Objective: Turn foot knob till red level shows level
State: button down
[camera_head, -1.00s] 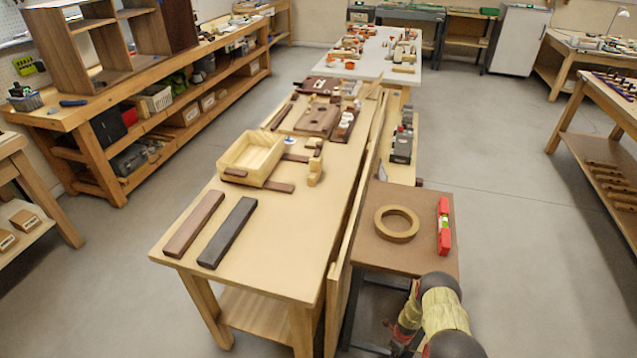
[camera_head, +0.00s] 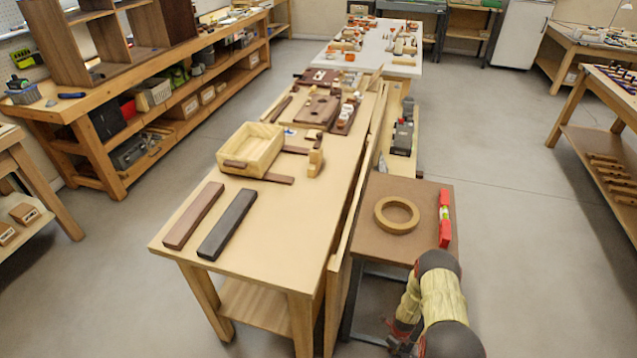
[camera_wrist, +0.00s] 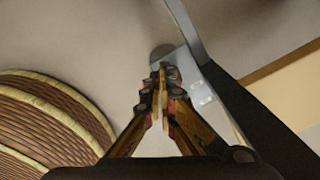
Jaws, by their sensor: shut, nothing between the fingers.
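The red level (camera_head: 445,218) lies along the right side of a small brown-topped table (camera_head: 400,250). It has a pale green-yellow vial in its middle, but the bubble is too small to read. My gripper (camera_head: 400,343) is low beside the table's front legs, partly hidden by my arm. In the wrist view my gripper (camera_wrist: 161,72) is shut and empty. Its fingertips overlap a round grey disc (camera_wrist: 161,50), which looks like the foot knob, at the end of a metal leg (camera_wrist: 187,30). I cannot tell whether they touch it.
A wooden ring (camera_head: 397,214) lies on the small table, left of the level. A long wooden bench (camera_head: 270,240) with a box (camera_head: 251,150) and dark bars stands close on the left. The floor to the right (camera_head: 540,270) is clear.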

notch_tip(320, 180, down, 7)
jog(key=b, duration=0.1)
jog(key=shift+r+b, duration=0.15)
jog(key=shift+b, duration=0.2)
jog(key=shift+s+f, duration=0.3)
jog(key=shift+s, duration=0.1)
dwell(0.4)
jog(key=shift+w, duration=0.15)
jog(key=shift+w+d+r, duration=0.25)
jog(key=shift+w+d, duration=0.65)
jog(key=shift+w, duration=0.15)
jog(key=shift+w+d, duration=0.15)
jog(key=shift+d, duration=0.1)
jog(key=shift+w, duration=0.1)
